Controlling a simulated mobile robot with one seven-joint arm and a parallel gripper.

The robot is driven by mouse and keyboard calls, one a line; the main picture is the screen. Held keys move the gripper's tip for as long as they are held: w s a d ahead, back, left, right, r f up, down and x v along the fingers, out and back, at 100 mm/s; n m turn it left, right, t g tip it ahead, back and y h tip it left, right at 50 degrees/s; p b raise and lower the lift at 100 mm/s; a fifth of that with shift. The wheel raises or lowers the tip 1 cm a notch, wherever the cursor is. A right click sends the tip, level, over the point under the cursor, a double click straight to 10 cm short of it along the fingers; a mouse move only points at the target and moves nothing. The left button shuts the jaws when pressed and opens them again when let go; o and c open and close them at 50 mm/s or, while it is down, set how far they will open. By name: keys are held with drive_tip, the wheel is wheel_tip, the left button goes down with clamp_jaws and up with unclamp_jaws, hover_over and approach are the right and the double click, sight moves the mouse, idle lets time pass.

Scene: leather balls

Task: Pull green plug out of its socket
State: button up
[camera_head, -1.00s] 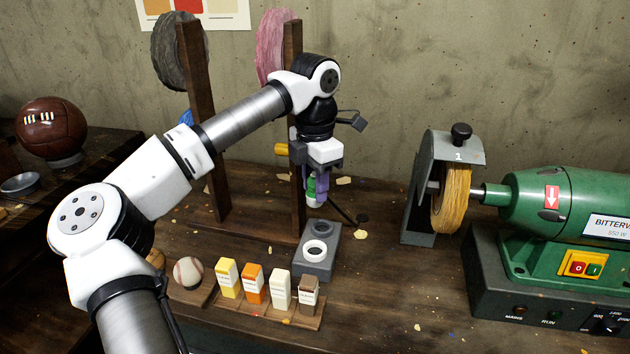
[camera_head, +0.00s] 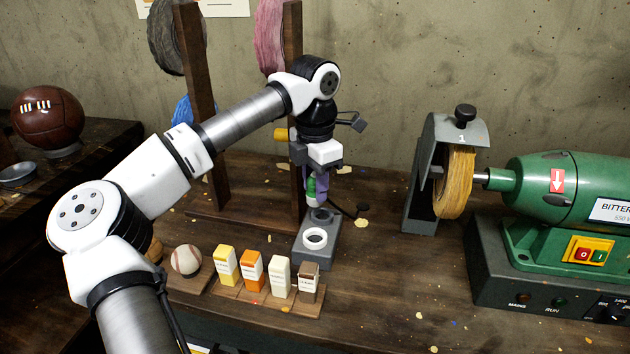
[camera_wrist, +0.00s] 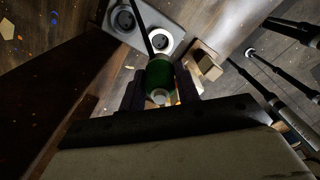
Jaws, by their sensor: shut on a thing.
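The green plug (camera_head: 311,186) has a green body and a pale end. It also shows in the wrist view (camera_wrist: 160,75), between my two dark fingers. My gripper (camera_head: 317,180) is shut on the plug and points down. The grey socket block (camera_head: 317,254) stands on the bench just below. It has two round sockets, the front one with a white ring (camera_head: 315,239) and the rear one (camera_head: 322,214) dark. The plug's lower end looks apart from the rear socket, but the gap is small. A dark cable runs by the plug to the right.
A wooden post (camera_head: 296,120) of the spool rack stands close behind my gripper. Several small coloured cartons (camera_head: 252,269) and a baseball (camera_head: 186,260) are at the front left. A green grinder (camera_head: 575,195) with its wheel (camera_head: 455,182) stands to the right. Bench between is clear.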

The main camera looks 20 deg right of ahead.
drive_tip(key=shift+f+b, duration=1.4)
drive_tip(key=shift+f, duration=0.95)
drive_tip(key=shift+r, duration=0.1)
